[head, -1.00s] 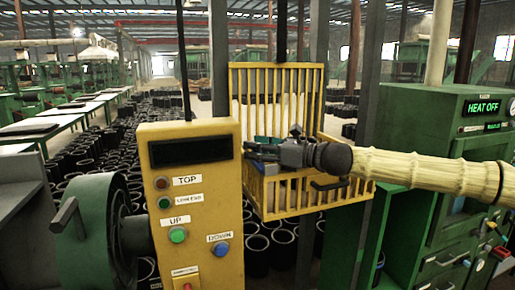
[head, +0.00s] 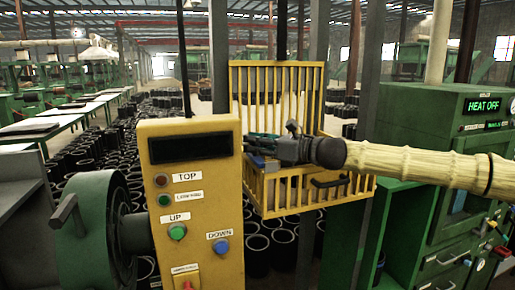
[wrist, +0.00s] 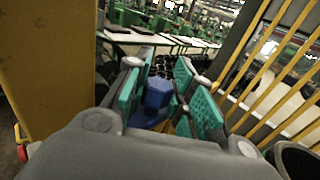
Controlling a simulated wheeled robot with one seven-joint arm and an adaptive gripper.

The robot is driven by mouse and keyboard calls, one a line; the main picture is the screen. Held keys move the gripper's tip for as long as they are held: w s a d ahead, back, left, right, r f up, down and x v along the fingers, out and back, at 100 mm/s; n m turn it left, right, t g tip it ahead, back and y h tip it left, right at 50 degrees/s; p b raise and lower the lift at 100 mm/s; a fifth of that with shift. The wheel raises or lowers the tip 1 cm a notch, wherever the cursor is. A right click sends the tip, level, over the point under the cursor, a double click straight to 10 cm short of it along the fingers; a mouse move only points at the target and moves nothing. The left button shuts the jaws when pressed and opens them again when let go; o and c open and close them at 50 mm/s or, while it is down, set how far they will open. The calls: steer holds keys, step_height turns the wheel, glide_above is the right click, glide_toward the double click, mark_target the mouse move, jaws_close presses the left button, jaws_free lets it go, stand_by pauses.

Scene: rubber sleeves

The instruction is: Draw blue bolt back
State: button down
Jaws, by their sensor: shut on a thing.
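The blue bolt (wrist: 158,95) shows in the wrist view as a blue block with a faceted head, between the green pads of my gripper (wrist: 160,88). My gripper is shut on it. In the head view my gripper (head: 260,147) reaches in from the right, in front of the yellow barred cage, with its fingers close to the right edge of the yellow control panel. A small blue patch (head: 257,161) shows just below the fingers there. The lower end of the bolt and what it sits in are hidden.
The yellow control panel (head: 190,215) stands close on the left of my gripper. A green cabinet (head: 430,140) reading HEAT OFF stands at right. Black sleeves (head: 285,243) cover the floor behind.

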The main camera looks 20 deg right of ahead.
steer(key=shift+w+f+b, duration=0.1)
steer(key=shift+w+b, duration=0.2)
steer(key=shift+w, duration=1.25)
steer(key=shift+d+r, duration=0.1)
steer(key=shift+r, duration=0.15)
steer(key=c, duration=1.5)
jaws_free()
steer(key=shift+c, duration=0.2)
steer(key=o, duration=0.4)
steer(key=shift+w, duration=0.1)
steer(key=shift+c, duration=0.2)
steer(key=shift+w+f, duration=0.1)
steer(key=shift+f, duration=0.05)
steer(key=shift+s, duration=0.2)
